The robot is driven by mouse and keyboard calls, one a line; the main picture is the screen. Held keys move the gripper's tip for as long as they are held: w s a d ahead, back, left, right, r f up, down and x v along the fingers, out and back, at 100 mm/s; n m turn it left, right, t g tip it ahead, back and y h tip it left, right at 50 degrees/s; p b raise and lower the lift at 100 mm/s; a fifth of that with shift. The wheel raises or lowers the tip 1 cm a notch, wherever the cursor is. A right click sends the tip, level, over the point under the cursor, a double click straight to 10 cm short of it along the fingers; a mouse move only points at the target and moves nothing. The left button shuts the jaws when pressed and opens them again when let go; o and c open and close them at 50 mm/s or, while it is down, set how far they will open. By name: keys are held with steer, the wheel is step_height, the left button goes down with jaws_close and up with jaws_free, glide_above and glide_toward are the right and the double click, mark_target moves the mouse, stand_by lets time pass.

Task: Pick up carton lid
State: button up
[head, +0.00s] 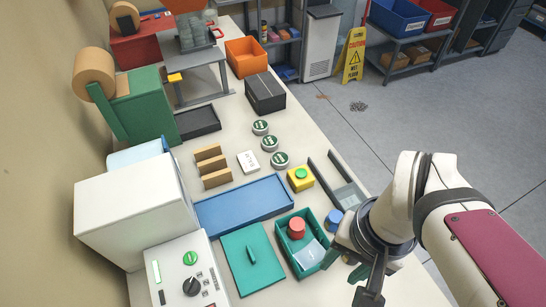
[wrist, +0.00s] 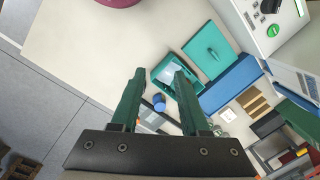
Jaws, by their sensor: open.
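The carton lid (head: 252,262) is a flat teal square with a raised bar handle. It lies on the table to the left of the open teal carton (head: 283,250). In the wrist view the lid (wrist: 208,52) is beyond my fingers, to the upper right. The carton holds a red round piece (head: 297,228) and a pale packet (head: 308,255). My gripper (head: 354,272) is to the right of the carton, apart from the lid. In the wrist view its two green fingers (wrist: 160,74) are spread with nothing between them; one finger covers part of the carton.
A blue tray (head: 243,205) lies behind the lid and carton. A white control box (head: 190,272) with a knob stands left of the lid. A blue cylinder (head: 334,219) and a yellow block with a green button (head: 300,179) are near the carton.

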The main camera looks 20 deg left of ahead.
steer(key=w+a+f+n+h, duration=0.1)
steer(key=w+a+n, duration=0.1)
steer(key=a+n, duration=0.3)
steer(key=w+a+f+n, duration=0.1)
steer(key=w+a+n, duration=0.15)
steer(key=a, duration=0.45)
steer(key=n, duration=0.3)
glide_above(251, 253)
step_height(251, 253, down, 3)
step_height(251, 253, down, 16)
steer(key=shift+r, duration=0.2)
jaws_close()
